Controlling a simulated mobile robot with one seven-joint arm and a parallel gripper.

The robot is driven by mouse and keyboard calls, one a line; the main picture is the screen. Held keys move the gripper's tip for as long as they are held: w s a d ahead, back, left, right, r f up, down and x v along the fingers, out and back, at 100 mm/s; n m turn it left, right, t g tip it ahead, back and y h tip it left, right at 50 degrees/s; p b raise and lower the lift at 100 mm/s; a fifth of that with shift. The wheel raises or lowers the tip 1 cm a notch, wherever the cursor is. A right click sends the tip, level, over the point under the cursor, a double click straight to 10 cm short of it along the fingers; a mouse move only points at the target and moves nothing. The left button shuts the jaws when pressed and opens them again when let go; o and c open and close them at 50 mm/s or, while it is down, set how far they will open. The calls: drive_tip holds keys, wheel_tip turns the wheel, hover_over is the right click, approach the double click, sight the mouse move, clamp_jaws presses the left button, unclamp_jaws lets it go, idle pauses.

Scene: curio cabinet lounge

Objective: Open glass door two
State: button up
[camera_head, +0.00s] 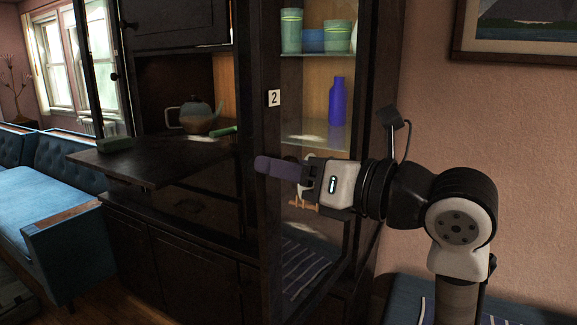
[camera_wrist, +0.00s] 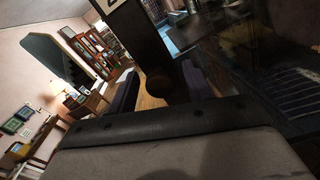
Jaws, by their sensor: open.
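The cabinet's right section has a dark frame with a white plate marked 2 (camera_head: 274,98), the label of glass door two. I cannot tell from these views whether that door is fully shut or ajar. My gripper (camera_head: 262,165) is open, its purple fingers pointing left in front of the dark upright, below the plate. No held thing shows, and contact with the door is unclear. The door's handle is not clearly visible in the head view.
Behind the marked section are green cups (camera_head: 291,30) and a blue bottle (camera_head: 338,101) on shelves, with a striped cloth (camera_head: 300,265) low down. A teapot (camera_head: 198,117) stands inside the left part, behind a protruding dark ledge (camera_head: 150,165). A blue sofa (camera_head: 45,190) stands left.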

drive_tip(key=b+v, duration=0.2)
drive_tip(key=v, duration=1.1)
drive_tip(key=shift+s+d, duration=0.2)
drive_tip(key=shift+d, duration=0.1)
